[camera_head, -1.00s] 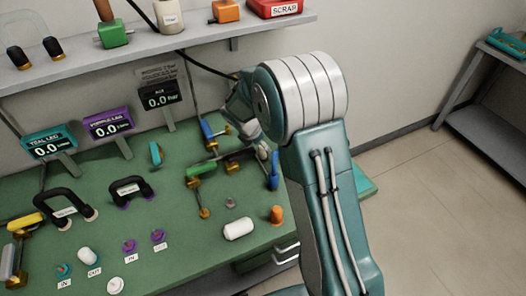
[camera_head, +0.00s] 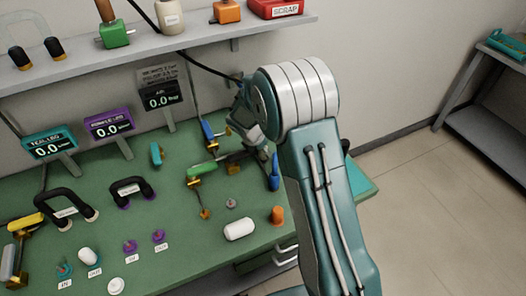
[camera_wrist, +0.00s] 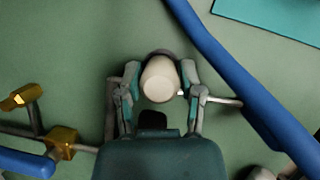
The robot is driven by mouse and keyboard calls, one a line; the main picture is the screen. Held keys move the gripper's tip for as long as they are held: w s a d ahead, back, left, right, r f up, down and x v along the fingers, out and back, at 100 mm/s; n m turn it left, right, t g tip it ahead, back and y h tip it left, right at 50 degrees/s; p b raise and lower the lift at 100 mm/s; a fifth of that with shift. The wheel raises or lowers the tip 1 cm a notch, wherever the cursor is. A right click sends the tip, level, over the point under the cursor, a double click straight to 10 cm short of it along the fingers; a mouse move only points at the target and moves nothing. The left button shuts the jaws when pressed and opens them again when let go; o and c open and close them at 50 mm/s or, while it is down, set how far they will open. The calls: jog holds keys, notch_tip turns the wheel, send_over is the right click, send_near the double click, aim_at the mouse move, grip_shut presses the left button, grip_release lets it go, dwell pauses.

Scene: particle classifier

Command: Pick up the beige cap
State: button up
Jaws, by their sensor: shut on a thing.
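The beige cap (camera_wrist: 160,79) sits between the two fingers of my gripper (camera_wrist: 160,82) in the wrist view. The fingers are shut on its sides. A dark rim shows behind the cap; I cannot tell whether the cap touches what is below it. In the head view my gripper (camera_head: 247,122) is partly hidden beside my arm, over the back of the green bench, and the cap cannot be made out there.
A blue bar (camera_wrist: 240,75) runs close to the right finger. A brass fitting (camera_wrist: 62,141) lies at the lower left. A shelf (camera_head: 150,48) is above.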

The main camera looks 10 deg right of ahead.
notch_tip(320, 180, up, 10)
jog(key=shift+f, duration=0.1)
dwell(0.4)
jog(key=shift+r, duration=0.2)
jog(key=shift+r, duration=2.15)
jog(key=shift+r, duration=1.5)
